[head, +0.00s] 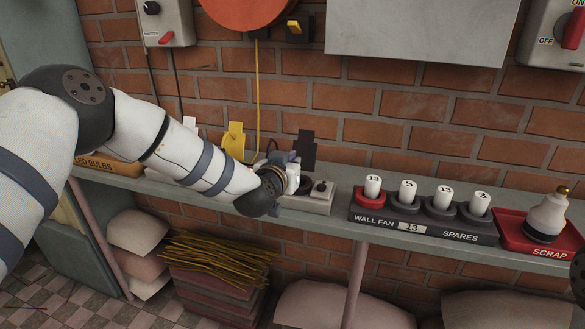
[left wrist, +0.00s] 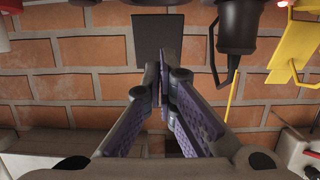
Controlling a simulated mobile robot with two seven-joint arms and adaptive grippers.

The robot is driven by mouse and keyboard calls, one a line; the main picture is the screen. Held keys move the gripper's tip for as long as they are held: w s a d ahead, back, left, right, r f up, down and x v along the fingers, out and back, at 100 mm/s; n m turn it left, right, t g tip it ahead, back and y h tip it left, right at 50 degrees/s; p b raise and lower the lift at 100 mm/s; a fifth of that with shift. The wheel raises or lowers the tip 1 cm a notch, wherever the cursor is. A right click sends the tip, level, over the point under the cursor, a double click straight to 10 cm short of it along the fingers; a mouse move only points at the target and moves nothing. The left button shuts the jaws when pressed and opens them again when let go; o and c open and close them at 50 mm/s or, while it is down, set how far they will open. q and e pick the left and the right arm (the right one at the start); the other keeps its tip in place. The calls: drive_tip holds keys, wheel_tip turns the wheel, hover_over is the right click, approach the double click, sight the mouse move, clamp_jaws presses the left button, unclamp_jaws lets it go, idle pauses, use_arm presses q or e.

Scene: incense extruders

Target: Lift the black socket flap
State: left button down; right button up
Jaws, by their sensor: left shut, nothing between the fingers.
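The black socket flap (head: 306,150) stands upright at the back of the socket strip (head: 318,200), in front of the brick wall. It also shows in the left wrist view (left wrist: 157,36), upper middle, as a dark flat plate. My left gripper (head: 289,160) is just left of the flap in the head view. In the left wrist view its fingers (left wrist: 161,72) are shut with nothing between them, and the tips overlap the flap's lower edge. I cannot tell whether they touch it. The flap's base is partly hidden.
A yellow flap (head: 234,139) stands left of my gripper, with a yellow cord (head: 258,100) hanging close by. A black plug (left wrist: 239,25) shows in the left wrist view. Right along the shelf are the fuse rack (head: 425,233) and red scrap tray (head: 510,245).

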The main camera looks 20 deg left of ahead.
sight(299, 146)
idle(0.3)
use_arm(q)
drive_tip(key=shift+w+d+r, duration=0.15)
drive_tip(key=shift+w+r, duration=0.35)
drive_tip(key=shift+r, duration=0.3)
drive_tip(key=w, duration=0.1)
drive_tip(key=w+b, duration=0.1)
drive_tip(key=w, duration=0.1)
drive_tip(key=shift+w+r, duration=0.1)
drive_tip(key=shift+r, duration=0.3)
use_arm(e)
drive_tip(key=shift+s+f, duration=0.6)
drive_tip(key=shift+g, duration=0.3)
